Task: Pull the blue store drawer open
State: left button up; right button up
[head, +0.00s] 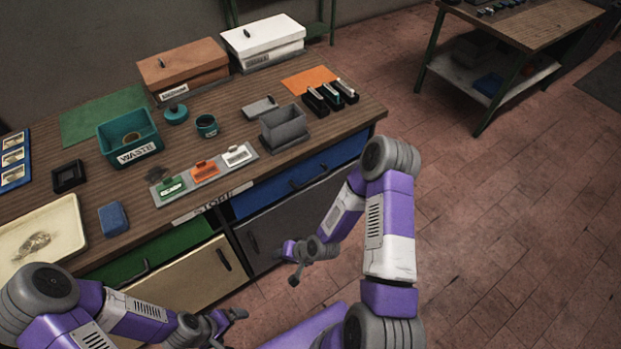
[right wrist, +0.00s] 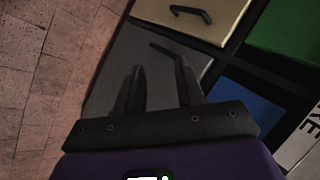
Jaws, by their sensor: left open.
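Part of the blue front also shows at the lower right of the right wrist view (right wrist: 245,100). My right gripper (right wrist: 160,68) is open and empty, its fingers apart before the grey door (right wrist: 120,55), lower than the blue drawer. My left gripper (head: 232,320) is open and empty, before the cream door.
The green drawer (head: 165,250) and cream door (head: 185,275) are left of the blue drawer. The grey door (head: 285,225) lies below it. A grey bin (head: 284,128) and a tray with several tagged items stand above on the tabletop.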

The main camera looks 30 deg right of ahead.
jog(key=w+d+r+m+t+h+b, duration=0.1)
jog(key=w+d+m+t+h+b, duration=0.15)
jog(key=w+d+m+t, duration=0.7)
jog(key=h+b, duration=0.1)
jog(key=b, duration=0.1)
send_near(314, 179)
notch_tip(314, 179, down, 2)
jog(key=w, duration=0.2)
jog(key=shift+m+t+h, duration=0.25)
jog(key=shift+t, duration=0.2)
jog(key=x, duration=0.7)
jog(key=shift+w+a+b, duration=0.15)
jog(key=shift+w+b, duration=0.25)
grip_shut()
